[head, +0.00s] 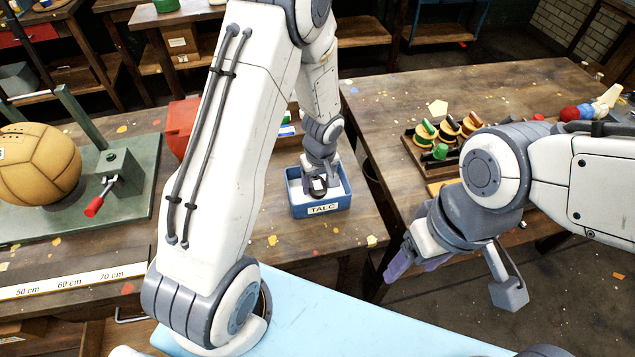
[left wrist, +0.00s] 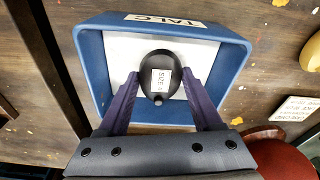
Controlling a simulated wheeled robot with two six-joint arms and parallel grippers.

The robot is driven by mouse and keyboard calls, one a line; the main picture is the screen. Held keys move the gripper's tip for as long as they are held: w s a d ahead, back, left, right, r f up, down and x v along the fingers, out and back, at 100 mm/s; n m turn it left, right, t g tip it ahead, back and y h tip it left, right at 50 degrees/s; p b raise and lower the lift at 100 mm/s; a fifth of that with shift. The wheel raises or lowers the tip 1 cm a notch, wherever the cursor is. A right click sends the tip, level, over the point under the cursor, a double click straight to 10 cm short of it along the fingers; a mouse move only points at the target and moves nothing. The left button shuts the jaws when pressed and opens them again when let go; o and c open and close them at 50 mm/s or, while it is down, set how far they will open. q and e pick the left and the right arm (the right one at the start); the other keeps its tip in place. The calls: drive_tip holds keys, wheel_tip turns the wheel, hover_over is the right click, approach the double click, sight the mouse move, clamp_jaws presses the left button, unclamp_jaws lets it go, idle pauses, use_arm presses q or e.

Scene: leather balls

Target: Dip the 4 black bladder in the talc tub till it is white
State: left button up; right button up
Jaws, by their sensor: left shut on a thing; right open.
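The talc tub (head: 320,209) is a blue open box with a TALC label, standing on the wooden bench; it also shows in the left wrist view (left wrist: 88,75). White talc (left wrist: 120,55) covers its floor. My left gripper (left wrist: 159,77) is shut on the black bladder (left wrist: 160,58), which has a white size label and is still black on the side I see. In the head view, this gripper (head: 319,178) points down into the tub. I cannot tell whether the bladder touches the talc. My right gripper (head: 416,266) is open and empty, away from the tub over the floor.
A tan leather ball (head: 38,165) sits on a green fixture (head: 120,200) at the left. A ruler (head: 70,284) lies along the bench. A tray of spools (head: 440,140) stands on the right bench.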

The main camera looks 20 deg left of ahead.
sight(317, 184)
use_arm(q)
drive_tip(key=shift+f, duration=0.1)
idle(0.3)
drive_tip(key=shift+f+b, duration=0.1)
drive_tip(key=shift+b, duration=0.35)
idle(1.1)
drive_tip(key=shift+r+p, duration=3.5)
drive_tip(key=shift+r, duration=1.05)
